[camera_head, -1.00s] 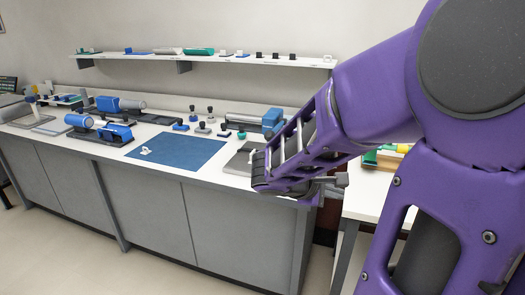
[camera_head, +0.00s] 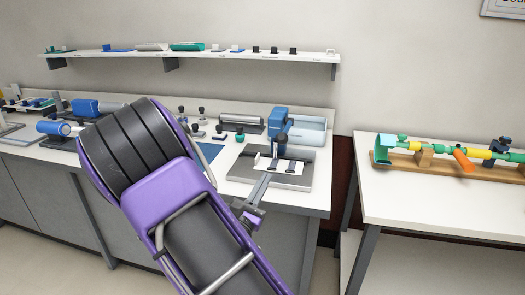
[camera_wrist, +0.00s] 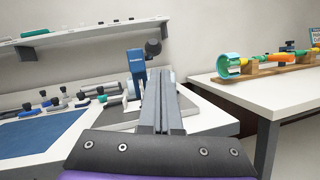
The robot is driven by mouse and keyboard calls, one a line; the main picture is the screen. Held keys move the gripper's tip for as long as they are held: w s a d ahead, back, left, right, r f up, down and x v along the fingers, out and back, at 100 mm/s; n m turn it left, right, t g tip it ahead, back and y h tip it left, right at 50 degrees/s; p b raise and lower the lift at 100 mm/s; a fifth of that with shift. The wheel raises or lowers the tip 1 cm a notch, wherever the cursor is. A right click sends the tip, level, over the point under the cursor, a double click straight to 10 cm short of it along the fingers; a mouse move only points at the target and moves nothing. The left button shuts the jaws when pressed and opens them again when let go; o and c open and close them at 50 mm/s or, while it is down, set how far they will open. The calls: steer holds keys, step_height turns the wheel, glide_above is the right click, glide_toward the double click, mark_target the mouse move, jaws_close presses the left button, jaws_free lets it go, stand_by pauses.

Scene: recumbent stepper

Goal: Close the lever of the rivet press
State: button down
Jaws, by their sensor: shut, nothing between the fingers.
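The rivet press appears to be the blue upright unit (camera_head: 279,120) at the right end of the grey counter, with a grey base plate (camera_head: 295,180) in front of it. Its lever, with a dark round knob (camera_head: 282,138), stands up at the front. In the wrist view the blue press body (camera_wrist: 136,62) and dark knob (camera_wrist: 152,46) show just beyond the fingers. My gripper (camera_head: 268,177) is shut and empty, its fingers pointing towards the press over the base plate. In the wrist view my gripper (camera_wrist: 158,72) hides part of the press; contact cannot be told.
A clear tray (camera_head: 312,132) stands beside the press. Several dark-knobbed stamps (camera_wrist: 62,92) stand to the left near a blue mat (camera_wrist: 40,138). A wall shelf (camera_head: 215,56) runs above. A separate white table (camera_head: 400,205) with a coloured pipe assembly (camera_head: 463,157) stands to the right.

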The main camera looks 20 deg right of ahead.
step_height(320, 180, down, 4)
steer(key=w+n+y, duration=0.1)
steer(key=n, duration=0.1)
steer(key=a+r+x, duration=0.1)
steer(key=r+x, duration=0.1)
steer(key=x, duration=1)
steer(key=shift+r+t, duration=0.4)
